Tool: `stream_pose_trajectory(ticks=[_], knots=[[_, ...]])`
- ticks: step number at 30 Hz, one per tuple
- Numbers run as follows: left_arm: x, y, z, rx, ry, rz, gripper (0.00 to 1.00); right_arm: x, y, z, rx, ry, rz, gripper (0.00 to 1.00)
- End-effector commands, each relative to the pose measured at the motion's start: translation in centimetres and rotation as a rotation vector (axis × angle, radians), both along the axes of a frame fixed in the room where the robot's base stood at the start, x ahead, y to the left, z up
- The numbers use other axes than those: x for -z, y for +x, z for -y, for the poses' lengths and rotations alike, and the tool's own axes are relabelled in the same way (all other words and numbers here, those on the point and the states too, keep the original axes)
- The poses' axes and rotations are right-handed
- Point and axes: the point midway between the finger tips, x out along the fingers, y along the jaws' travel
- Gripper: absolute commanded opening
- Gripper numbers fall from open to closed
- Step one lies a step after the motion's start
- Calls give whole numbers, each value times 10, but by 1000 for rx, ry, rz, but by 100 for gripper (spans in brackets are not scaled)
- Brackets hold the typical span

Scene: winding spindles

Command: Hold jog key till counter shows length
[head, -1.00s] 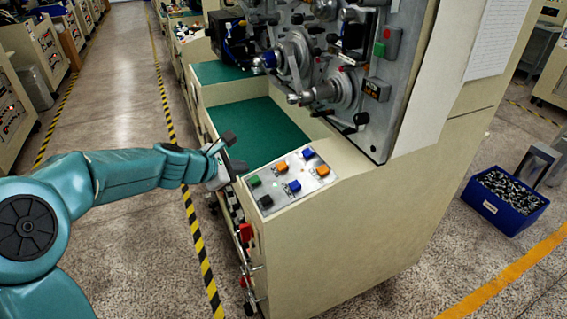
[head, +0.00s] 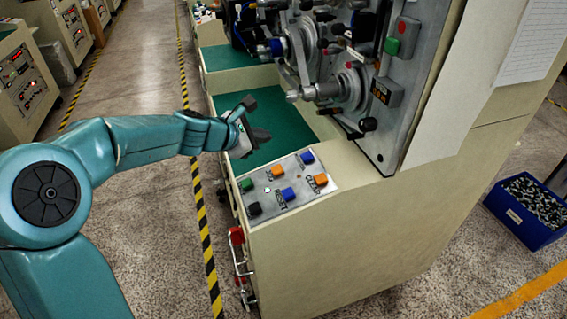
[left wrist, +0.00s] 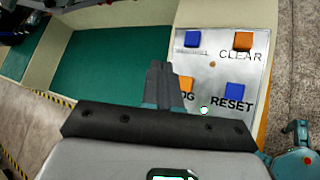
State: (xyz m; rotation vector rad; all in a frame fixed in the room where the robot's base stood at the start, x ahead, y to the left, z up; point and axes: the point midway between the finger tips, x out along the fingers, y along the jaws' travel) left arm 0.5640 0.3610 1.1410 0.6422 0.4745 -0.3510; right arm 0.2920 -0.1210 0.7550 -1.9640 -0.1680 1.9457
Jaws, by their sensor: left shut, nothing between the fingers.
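The orange jog key (head: 277,173) is on the sloped key panel (head: 265,202) at the machine's front. In the left wrist view the jog key (left wrist: 186,84) is partly hidden by my fingers, as is its label. My left gripper (head: 256,120) is in front of the green bed, above and left of the panel in the head view. Its fingers (left wrist: 160,80) are shut and empty. I cannot tell whether they touch the key. A small dark box with orange characters (head: 381,94), perhaps the counter, is on the upright plate; it is unreadable. My right gripper is not in view.
Also on the panel are a blue reset key (head: 289,194), an orange clear key (head: 320,180), another blue key (head: 307,157), a green key (head: 246,185) and a black key (head: 254,209). Spindle parts (head: 345,88) overhang the green bed (head: 285,128). A blue bin (head: 525,222) is on the right floor.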

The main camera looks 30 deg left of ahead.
Motion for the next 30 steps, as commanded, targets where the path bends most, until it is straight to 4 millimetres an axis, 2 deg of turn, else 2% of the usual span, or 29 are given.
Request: stream_pose_trajectory(ticks=[17,23,30], knots=[[3,-6,-3,0,0,-1,0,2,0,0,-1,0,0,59],[18,-2,-1,0,0,-1,0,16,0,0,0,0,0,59],[51,6,5,1,0,-1,0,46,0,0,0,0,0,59]])
